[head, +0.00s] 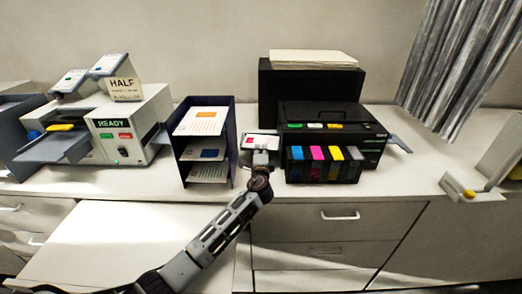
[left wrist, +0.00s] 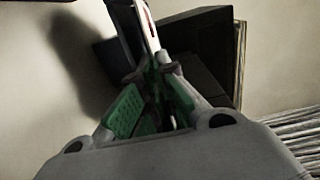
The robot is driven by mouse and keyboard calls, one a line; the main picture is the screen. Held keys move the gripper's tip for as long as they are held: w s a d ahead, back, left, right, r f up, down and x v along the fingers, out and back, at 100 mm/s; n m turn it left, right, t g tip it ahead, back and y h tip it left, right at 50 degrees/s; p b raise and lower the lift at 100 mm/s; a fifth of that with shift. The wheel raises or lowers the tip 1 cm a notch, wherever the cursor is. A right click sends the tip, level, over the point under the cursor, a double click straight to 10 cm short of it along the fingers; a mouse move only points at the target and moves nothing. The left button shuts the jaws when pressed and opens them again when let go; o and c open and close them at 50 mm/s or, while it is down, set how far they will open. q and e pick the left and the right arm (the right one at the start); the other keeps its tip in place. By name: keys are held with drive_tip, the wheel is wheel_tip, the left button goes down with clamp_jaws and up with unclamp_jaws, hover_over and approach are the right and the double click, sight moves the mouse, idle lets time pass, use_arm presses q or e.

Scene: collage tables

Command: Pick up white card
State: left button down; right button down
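A small white card (head: 252,139) with a pink-red mark shows in the head view, between the dark paper rack and the black printer. My left gripper (head: 262,158) is at its lower edge, its arm reaching up from the bottom left. In the left wrist view the green-padded fingers of my left gripper (left wrist: 154,72) come together at their tips on a thin pale piece, seen nearly edge-on, which appears to be the card (left wrist: 148,25). The fingers hide its gripped edge. My right gripper is in neither view.
The dark rack (head: 181,150) holding printed sheets stands left of the gripper. The black printer (head: 355,141) with colour cartridges stands close on the right. A machine marked READY (head: 115,135) is farther left. The counter (head: 410,185) has free room at right.

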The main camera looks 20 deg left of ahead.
use_arm(q)
drive_tip(key=s+d+r+p, duration=0.2)
drive_tip(key=s, duration=0.4)
drive_tip(key=s+d+r+p, duration=0.1)
drive_tip(key=s+r+p, duration=0.1)
drive_tip(key=s, duration=0.5)
drive_tip(key=shift+d+r, duration=0.4)
drive_tip(key=shift+r, duration=0.1)
drive_tip(key=shift+s+f, duration=0.1)
drive_tip(key=shift+s, duration=0.05)
idle(0.4)
